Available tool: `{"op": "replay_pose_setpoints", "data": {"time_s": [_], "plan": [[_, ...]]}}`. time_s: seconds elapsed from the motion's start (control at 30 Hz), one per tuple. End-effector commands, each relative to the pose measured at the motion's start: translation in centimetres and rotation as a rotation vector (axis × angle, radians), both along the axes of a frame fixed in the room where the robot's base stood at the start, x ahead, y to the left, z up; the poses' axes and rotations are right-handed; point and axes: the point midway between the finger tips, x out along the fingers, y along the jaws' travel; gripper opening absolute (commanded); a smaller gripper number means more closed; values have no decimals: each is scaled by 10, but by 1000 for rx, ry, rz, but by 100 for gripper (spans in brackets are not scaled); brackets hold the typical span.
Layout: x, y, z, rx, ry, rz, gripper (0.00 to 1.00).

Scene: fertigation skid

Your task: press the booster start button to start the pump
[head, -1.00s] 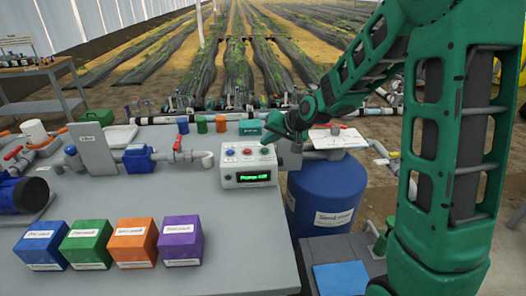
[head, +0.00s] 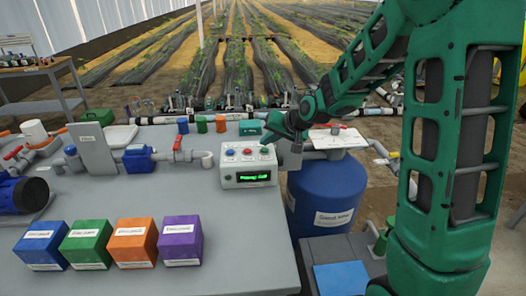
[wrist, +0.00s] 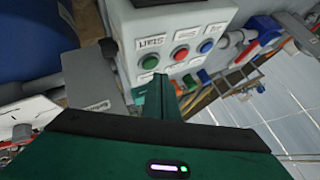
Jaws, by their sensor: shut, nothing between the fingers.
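The control box (head: 248,178) is a pale grey panel near the right edge of the grey bench. Its front display (head: 254,177) shows green text too small to read surely. In the wrist view, its top has a green button (wrist: 150,62) beside a label reading "Start", then a red button (wrist: 180,53) and a blue button (wrist: 206,46). My gripper (wrist: 160,78) is shut and empty, with its tips close to the green button. I cannot tell whether they touch it. In the head view my gripper (head: 270,137) is over the back right of the box.
Blue, green, orange and purple boxes (head: 180,240) stand at the bench front. Grey pipework with a blue fitting (head: 138,158) lies left of the control box. A blue drum (head: 325,195) stands right of the bench. The bench surface before the control box is clear.

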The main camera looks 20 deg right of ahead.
Motion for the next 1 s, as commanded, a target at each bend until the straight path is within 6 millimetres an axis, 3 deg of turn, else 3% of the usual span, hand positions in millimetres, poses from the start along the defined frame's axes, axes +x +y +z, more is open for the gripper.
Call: {"op": "replay_pose_setpoints", "data": {"time_s": [1.0], "plan": [[-2, 0, -7, 1, 0, -1, 0]]}}
